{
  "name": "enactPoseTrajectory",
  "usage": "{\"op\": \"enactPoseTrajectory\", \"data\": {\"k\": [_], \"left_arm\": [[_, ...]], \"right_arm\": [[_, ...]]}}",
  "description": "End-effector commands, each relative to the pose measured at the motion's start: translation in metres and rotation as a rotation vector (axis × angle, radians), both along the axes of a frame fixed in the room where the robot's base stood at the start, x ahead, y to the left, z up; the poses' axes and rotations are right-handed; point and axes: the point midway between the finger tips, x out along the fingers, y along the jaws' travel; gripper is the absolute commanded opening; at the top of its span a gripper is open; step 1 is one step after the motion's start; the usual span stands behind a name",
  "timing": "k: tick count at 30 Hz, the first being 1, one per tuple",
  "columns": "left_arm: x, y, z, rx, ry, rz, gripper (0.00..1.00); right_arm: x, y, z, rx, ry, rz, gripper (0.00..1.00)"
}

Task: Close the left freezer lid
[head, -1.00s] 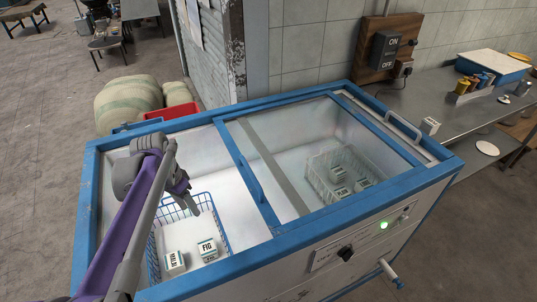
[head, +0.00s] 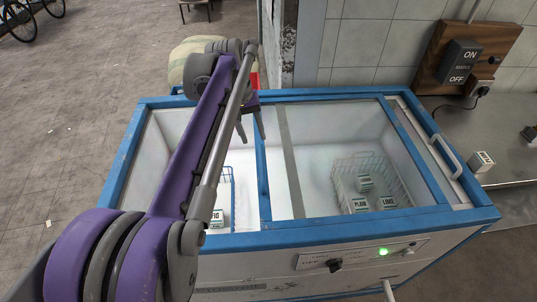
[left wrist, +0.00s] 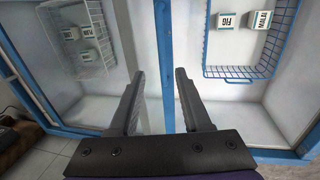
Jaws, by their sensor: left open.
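The chest freezer has a blue frame (head: 345,222). The left lid's blue edge bar (head: 263,190) stands near the middle of the freezer, and the left compartment looks uncovered to its left. A grey bar (head: 291,170) lies just right of it. My left gripper (head: 252,138) is open and empty, with its fingers pointing down at the blue bar's upper part. In the left wrist view the blue bar (left wrist: 167,60) runs between the two open fingers (left wrist: 158,74); contact cannot be told. The lid handle is hidden by my arm. My right gripper is not in view.
A blue wire basket (head: 229,185) with cartons is partly hidden by my arm. A white wire basket (head: 398,178) with several cartons sits under the right glass. A metal handle (head: 446,156) is on the right end. A green light (head: 383,251) glows in front.

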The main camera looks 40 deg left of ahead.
Motion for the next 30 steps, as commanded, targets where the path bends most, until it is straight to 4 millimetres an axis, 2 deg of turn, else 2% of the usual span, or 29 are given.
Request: {"op": "enactPoseTrajectory", "data": {"k": [12, 16, 21, 30], "left_arm": [[0.009, -0.011, -0.073, 0.001, 0.001, -0.004, 0.48], [0.011, -0.014, -0.09, 0.001, 0.001, -0.003, 0.48], [0.013, -0.015, -0.101, 0.001, 0.0, -0.003, 0.48], [0.013, -0.015, -0.103, 0.001, 0.0, -0.003, 0.46]], "right_arm": [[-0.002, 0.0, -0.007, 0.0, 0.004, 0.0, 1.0], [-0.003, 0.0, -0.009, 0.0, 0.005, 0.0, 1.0], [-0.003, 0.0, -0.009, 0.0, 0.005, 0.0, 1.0], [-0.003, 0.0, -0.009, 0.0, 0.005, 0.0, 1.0]]}}
